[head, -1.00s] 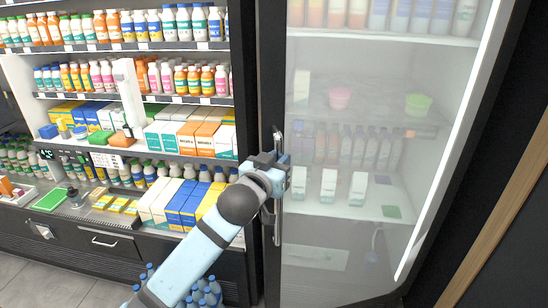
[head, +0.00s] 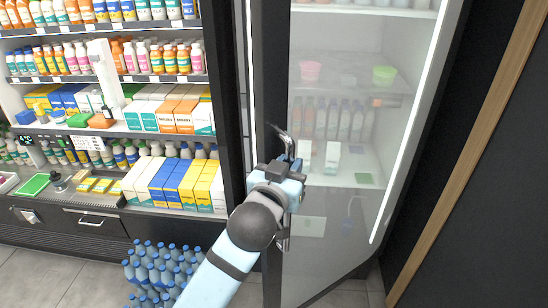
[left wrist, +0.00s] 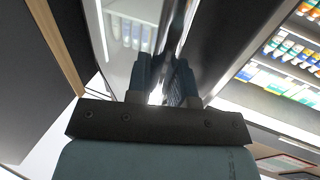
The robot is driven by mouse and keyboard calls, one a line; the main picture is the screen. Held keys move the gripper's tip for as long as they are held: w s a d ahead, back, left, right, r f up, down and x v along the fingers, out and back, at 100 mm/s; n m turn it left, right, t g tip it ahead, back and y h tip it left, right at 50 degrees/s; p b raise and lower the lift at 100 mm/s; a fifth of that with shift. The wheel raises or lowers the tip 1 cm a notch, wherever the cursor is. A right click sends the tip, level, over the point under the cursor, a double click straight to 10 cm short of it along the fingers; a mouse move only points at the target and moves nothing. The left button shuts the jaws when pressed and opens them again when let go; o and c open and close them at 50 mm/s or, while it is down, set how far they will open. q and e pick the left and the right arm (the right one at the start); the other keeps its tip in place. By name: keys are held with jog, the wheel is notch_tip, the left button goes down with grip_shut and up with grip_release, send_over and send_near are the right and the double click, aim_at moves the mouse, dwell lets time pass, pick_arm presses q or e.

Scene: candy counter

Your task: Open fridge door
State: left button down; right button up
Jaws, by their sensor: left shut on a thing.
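The fridge door (head: 318,262) is a tall glass panel with a dark frame, at the centre right of the head view. It stands partly open, with a lit gap (head: 244,90) along its left side. Its metal handle (head: 283,238) is a vertical bar on the door's left frame. My left gripper (head: 290,178) is shut on the handle around mid-height, and its fingers hide part of the bar. In the left wrist view the two fingers (left wrist: 163,78) sit on either side of the bar. My right gripper is not in view.
Open shelves (head: 110,78) with bottles and boxes stand to the left. Several blue-capped bottles (head: 160,268) stand on the floor left of my arm. A dark wall with a wooden strip (head: 470,130) is on the right. Pink and green tubs (head: 384,75) show through the glass.

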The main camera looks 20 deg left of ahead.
pick_arm(q)
jog(key=shift+s+d, duration=0.3)
jog(key=shift+d, duration=0.25)
jog(key=shift+s+d, duration=0.3)
jog(key=shift+d, duration=0.25)
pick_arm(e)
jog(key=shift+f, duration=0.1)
pick_arm(q)
jog(key=c, duration=1)
grip_release()
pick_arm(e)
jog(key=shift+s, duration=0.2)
